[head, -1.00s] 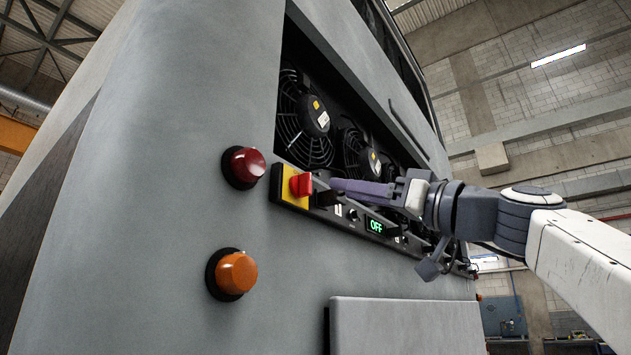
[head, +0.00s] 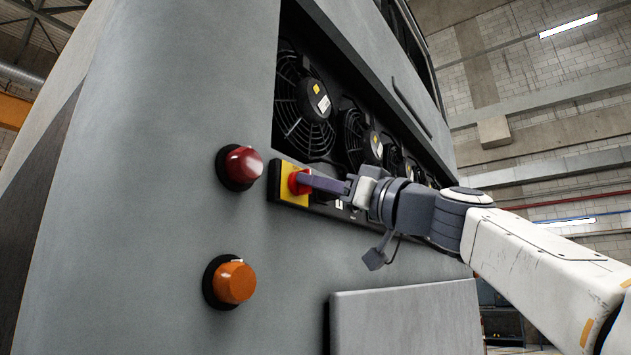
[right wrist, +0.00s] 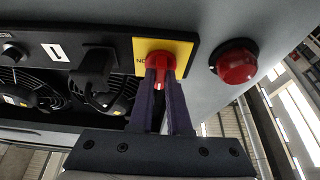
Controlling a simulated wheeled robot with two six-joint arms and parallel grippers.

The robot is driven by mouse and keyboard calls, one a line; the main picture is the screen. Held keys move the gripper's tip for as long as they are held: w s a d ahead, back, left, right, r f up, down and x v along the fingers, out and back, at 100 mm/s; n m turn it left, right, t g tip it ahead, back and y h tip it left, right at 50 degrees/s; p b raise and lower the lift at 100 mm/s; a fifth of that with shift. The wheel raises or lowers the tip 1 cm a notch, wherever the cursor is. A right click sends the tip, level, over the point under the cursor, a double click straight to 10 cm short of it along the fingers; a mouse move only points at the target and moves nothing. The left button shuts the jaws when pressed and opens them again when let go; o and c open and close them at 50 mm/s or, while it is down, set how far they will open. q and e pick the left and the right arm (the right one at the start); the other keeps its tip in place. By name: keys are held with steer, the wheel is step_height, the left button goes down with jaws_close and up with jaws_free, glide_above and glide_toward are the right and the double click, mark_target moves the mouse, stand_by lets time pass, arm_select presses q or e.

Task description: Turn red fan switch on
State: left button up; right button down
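The red fan switch (head: 299,181) is a red rotary knob on a yellow plate (head: 284,186) at the near end of the panel. In the right wrist view, the red knob (right wrist: 159,66) sits on its yellow plate, with lettering that appears to read ON beside it. My right gripper (head: 308,182) is at the knob, with its purple fingers (right wrist: 161,80) on both sides of the knob's grip, seemingly closed against it. The fingers partly hide the knob, so its exact turn is hard to tell. My left gripper is out of view.
A black switch handle (right wrist: 92,72) stands out from the panel beside the yellow plate. A red lamp (head: 240,167) and an orange lamp (head: 234,282) stick out from the grey body. Fans (head: 303,105) sit in the recess above. A grey flap (head: 405,318) juts out below.

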steer(key=shift+m, duration=0.4)
steer(key=shift+s+a+r+m+t+h+p, duration=0.1)
steer(key=shift+m+t+h+p, duration=0.3)
steer(key=shift+m+h+p, duration=2.05)
steer(key=shift+s+r+m+t+h+b, duration=0.15)
steer(key=shift+m+t+h, duration=0.3)
steer(key=shift+m, duration=4.3)
steer(key=shift+w+a+r+m+t+h+p, duration=0.1)
steer(key=shift+m+t+h+p, duration=0.25)
steer(key=shift+m+h+p, duration=2.15)
steer(key=m+y+b, duration=0.1)
steer(key=m+b, duration=0.1)
steer(key=shift+d+m+y+b, duration=0.1)
steer(key=shift+m+y+b, duration=0.2)
steer(key=shift+y, duration=0.1)
steer(key=c, duration=0.9)
jaws_free()
steer(key=shift+o, duration=0.2)
steer(key=shift+f, duration=0.1)
steer(key=shift+s, duration=0.1)
